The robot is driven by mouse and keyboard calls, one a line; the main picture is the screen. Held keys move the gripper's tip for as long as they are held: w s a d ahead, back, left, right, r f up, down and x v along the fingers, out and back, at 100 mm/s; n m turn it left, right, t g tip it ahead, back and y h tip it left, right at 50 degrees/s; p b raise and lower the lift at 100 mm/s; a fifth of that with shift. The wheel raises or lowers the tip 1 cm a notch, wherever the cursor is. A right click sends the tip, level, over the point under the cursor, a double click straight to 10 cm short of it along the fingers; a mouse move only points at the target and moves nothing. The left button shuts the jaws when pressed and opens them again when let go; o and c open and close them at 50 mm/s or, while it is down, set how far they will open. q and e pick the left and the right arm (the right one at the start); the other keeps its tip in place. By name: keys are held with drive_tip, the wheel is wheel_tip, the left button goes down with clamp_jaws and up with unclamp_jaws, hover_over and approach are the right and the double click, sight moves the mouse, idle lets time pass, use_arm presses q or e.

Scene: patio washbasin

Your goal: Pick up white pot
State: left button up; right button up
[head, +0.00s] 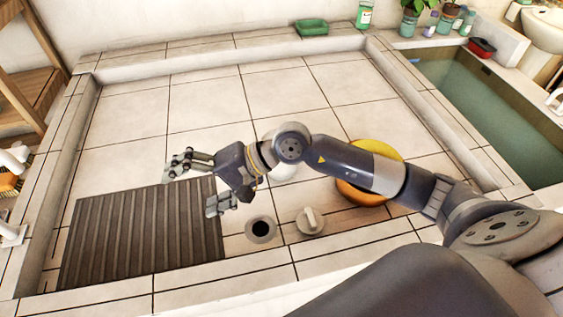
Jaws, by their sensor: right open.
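A white, rounded object (284,173), which may be the white pot, sits on the tiled basin floor behind my right arm. The arm hides most of it, so its full shape cannot be told. My right gripper (201,184) is open and empty, with its fingers spread toward the left. It is over the edge of the dark ribbed mat, to the left of the white object and apart from it. My left gripper is not in view.
A yellow-orange round basin (388,153) is partly behind my right arm. A drain hole (260,229) and a pale knobbed plug (310,221) are in front. A ribbed mat (135,240) lies left. A green dish (312,27) is on the back ledge. The back floor is clear.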

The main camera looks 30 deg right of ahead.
drive_tip(key=w+d+f+n+h, duration=0.25)
drive_tip(key=d+f+h, duration=0.2)
drive_tip(key=d, duration=0.45)
wheel_tip(320, 180, up, 3)
drive_tip(key=h+b, duration=0.2)
drive_tip(key=h, duration=0.7)
hover_over(283, 172)
drive_tip(key=shift+m, duration=0.25)
drive_tip(key=shift+w+d+p+x, duration=0.15)
drive_tip(key=shift+p+x, duration=0.2)
drive_tip(key=shift+x, duration=1.4)
drive_tip(key=shift+w+p+x, duration=0.1)
drive_tip(key=shift+p+x, duration=0.25)
drive_tip(key=shift+x, duration=1.4)
drive_tip(key=shift+w+d+p+x, duration=0.15)
drive_tip(key=shift+p+x, duration=0.2)
drive_tip(key=shift+x, duration=1.45)
drive_tip(key=shift+a+r, duration=0.1)
drive_tip(key=shift+r, duration=0.1)
drive_tip(key=c, duration=0.9)
drive_tip(key=shift+o, duration=0.2)
drive_tip(key=shift+r, duration=0.1)
